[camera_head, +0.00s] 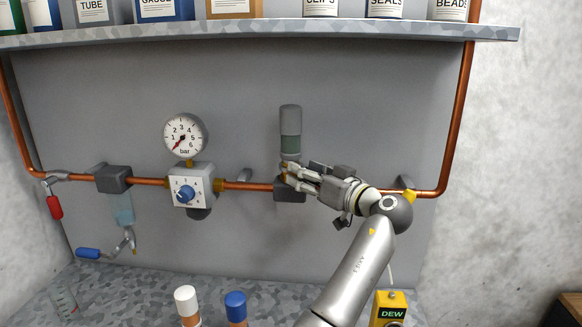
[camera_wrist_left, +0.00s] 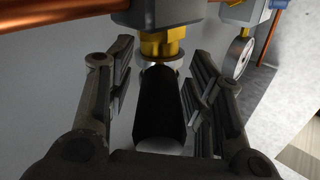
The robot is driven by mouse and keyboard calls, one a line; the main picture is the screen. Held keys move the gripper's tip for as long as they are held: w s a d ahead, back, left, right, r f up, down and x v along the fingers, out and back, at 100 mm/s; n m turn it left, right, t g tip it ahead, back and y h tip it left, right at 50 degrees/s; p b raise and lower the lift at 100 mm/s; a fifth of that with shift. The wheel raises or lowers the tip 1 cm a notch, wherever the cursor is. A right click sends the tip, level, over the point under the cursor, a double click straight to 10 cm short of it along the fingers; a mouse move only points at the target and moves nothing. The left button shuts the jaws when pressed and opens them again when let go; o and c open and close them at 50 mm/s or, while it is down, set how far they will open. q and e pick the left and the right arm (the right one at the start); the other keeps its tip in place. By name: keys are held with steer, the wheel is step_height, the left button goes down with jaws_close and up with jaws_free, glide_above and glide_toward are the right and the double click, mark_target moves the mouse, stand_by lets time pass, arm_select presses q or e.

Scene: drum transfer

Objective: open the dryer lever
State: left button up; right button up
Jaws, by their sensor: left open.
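The dryer (camera_head: 290,122), a grey canister with a dark green band, stands upright above its block (camera_head: 288,188) on the copper pipe. My left gripper (camera_head: 291,172) is at the brass fitting under the canister. In the left wrist view, my left gripper (camera_wrist_left: 162,95) is open, with its fingers on either side of a dark cylindrical piece (camera_wrist_left: 160,110) below the brass fitting (camera_wrist_left: 160,45). No grip on it shows. I cannot tell whether this piece is the dryer lever; no lever shows clearly at the dryer. My right gripper is not in view.
A pressure gauge (camera_head: 185,135) and a regulator with blue knob (camera_head: 186,192) are left of the dryer. A red lever (camera_head: 55,207) and a blue lever (camera_head: 88,253) are farther left. A shelf (camera_head: 250,34) hangs above. Bottles stand on the counter below.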

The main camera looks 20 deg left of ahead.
arm_select(q)
steer(key=shift+w+a, duration=0.1)
steer(key=shift+d+r, duration=0.15)
steer(key=shift+d, duration=0.05)
steer(key=shift+c, duration=0.2)
steer(key=shift+a, duration=0.1)
jaws_close()
